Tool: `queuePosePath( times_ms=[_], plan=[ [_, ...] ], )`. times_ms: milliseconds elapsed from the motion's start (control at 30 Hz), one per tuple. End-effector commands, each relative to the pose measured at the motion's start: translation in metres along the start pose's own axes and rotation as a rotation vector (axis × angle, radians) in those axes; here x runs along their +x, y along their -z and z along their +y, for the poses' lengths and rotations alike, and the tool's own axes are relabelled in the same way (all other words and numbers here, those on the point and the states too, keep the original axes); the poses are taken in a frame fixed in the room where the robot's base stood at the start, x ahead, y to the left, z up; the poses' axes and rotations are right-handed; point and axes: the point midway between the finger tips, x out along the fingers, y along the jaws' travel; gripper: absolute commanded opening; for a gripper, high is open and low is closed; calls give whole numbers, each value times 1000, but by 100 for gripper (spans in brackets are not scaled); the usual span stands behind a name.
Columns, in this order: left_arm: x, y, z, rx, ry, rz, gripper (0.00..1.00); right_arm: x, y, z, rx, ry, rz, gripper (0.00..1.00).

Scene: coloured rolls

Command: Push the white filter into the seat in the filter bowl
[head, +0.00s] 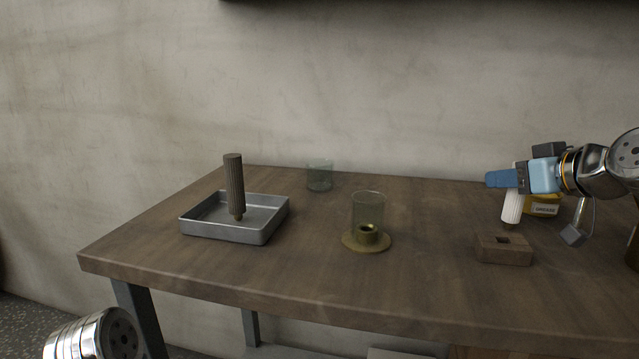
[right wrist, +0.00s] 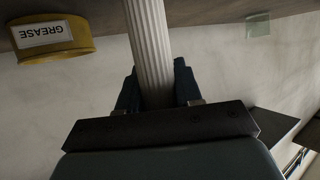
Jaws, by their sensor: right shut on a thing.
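My right gripper (head: 505,178) is at the right of the table, shut on the white filter (head: 512,208), a ribbed white cylinder. It holds the filter upright, slightly tilted, above and behind the wooden block. In the right wrist view the filter (right wrist: 152,45) runs between the blue fingers (right wrist: 156,88). The filter bowl (head: 367,210) is a clear glass cylinder with a brass seat (head: 368,234) on a round brass base, at the middle of the table. The filter is well to the right of the bowl and apart from it. My left gripper does not show; only part of my left arm is at the bottom left.
A wooden block (head: 504,249) with a square hole lies below the right gripper. A yellow grease tin (head: 543,207) stands behind the filter. A metal tray (head: 222,232) at left holds a dark ribbed cylinder (head: 234,185). A glass cup (head: 320,176) stands at the back. Table between bowl and block is clear.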

Motion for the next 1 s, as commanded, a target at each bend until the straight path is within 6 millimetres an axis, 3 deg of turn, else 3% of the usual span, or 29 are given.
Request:
queuePosePath(
  times_ms=[600, 1000],
  plan=[
    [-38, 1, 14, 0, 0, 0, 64, -19, 45, 0, 1, -1, 1, 1],
    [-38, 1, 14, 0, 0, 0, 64, -19, 46, 0, 0, 0, 0, 1]
  ],
)
